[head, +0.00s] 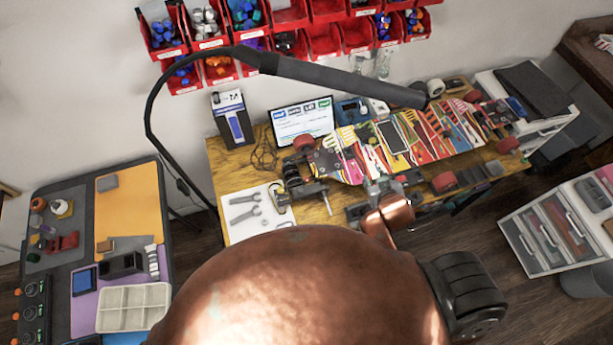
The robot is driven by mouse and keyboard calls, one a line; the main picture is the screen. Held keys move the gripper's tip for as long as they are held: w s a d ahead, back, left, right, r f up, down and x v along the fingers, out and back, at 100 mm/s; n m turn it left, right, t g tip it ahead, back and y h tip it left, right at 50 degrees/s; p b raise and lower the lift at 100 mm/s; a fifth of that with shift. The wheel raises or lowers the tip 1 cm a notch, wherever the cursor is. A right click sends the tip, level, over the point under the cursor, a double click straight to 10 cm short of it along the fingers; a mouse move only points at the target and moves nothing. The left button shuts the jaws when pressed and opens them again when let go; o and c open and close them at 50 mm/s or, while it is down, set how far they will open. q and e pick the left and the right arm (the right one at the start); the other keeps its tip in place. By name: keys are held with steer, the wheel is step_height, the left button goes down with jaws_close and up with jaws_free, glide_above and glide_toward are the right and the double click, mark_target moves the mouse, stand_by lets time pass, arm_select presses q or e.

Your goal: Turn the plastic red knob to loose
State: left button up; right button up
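A long, colourful skateboard deck (350,165) lies across the wooden workbench (225,165), with dark red wheels at its edges. A dark metal clamp-like tool (297,190) stands at its left end. My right gripper (378,187) is at the near edge of the board, around its middle. Its fingers are small and partly hidden by my copper arm, so I cannot tell whether they are open. I cannot make out for certain which red piece is the knob. My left gripper is not in view.
A black lamp arm (340,76) arches over the bench. Red bins (323,42) hang on the wall. Wrenches (245,208) lie on a white sheet at the left. A dark side table (75,215) stands left, a white drawer unit (545,240) right.

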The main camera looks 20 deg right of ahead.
steer(key=w+a+r+n+t+y, duration=0.2)
steer(key=w+a+r+t, duration=0.35)
steer(key=w+r, duration=0.35)
steer(key=w+a+r+n+t+y, duration=0.15)
steer(key=w+a+r+t, duration=0.4)
steer(key=r, duration=0.55)
steer(key=w+a+r+n+y, duration=0.2)
steer(key=a+r+n+y, duration=0.65)
steer(key=a, duration=0.65)
steer(key=s+a+n+g+y, duration=0.3)
steer(key=a+n+g+y, duration=0.1)
steer(key=a+n, duration=0.15)
steer(key=s+a+n+g+y, duration=0.3)
steer(key=a+n+g+y, duration=0.1)
steer(key=a, duration=0.3)
steer(key=s+a+f+n+g, duration=0.3)
steer(key=a+n+g, duration=0.1)
steer(key=a+g, duration=0.15)
steer(key=n+g+h, duration=0.2)
steer(key=g+h, duration=0.4)
steer(key=h, duration=1.1)
glide_above(306, 179)
step_height(306, 179, down, 25)
steer(key=shift+a+f, duration=0.15)
steer(key=shift+f, duration=0.05)
steer(key=f, duration=0.4)
steer(key=f+p, duration=0.1)
steer(key=f, duration=0.1)
steer(key=shift+d+f, duration=0.25)
steer(key=shift+f, duration=0.6)
